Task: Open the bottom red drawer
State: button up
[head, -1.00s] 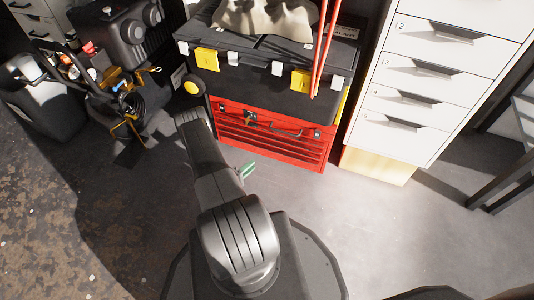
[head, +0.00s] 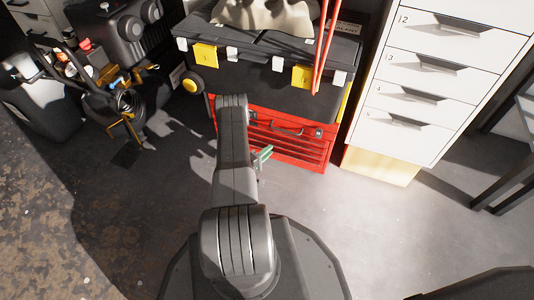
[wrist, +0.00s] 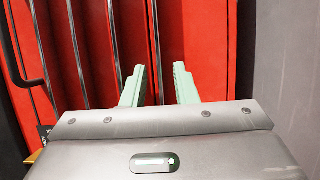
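The red tool chest (head: 318,150) stands on the floor under a black toolbox, with several drawers marked by horizontal strips. My arm hides its left part in the head view. In the wrist view the red front (wrist: 205,35) appears turned sideways, its strips running up and down the picture. My gripper (wrist: 160,84) has two green fingers spread apart with nothing between them. The rightmost strip (wrist: 156,40), apparently the lowest, runs between the fingertips in the picture. Contact cannot be told. In the head view the gripper (head: 264,157) is at the chest's lower front.
A black toolbox with yellow latches (head: 262,70) rests on the chest. A white drawer cabinet (head: 405,122) stands to the right. A black bin and cables (head: 125,100) are to the left. The grey floor (head: 350,225) in front is clear.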

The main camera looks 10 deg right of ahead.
grip_shut()
dwell(1.4)
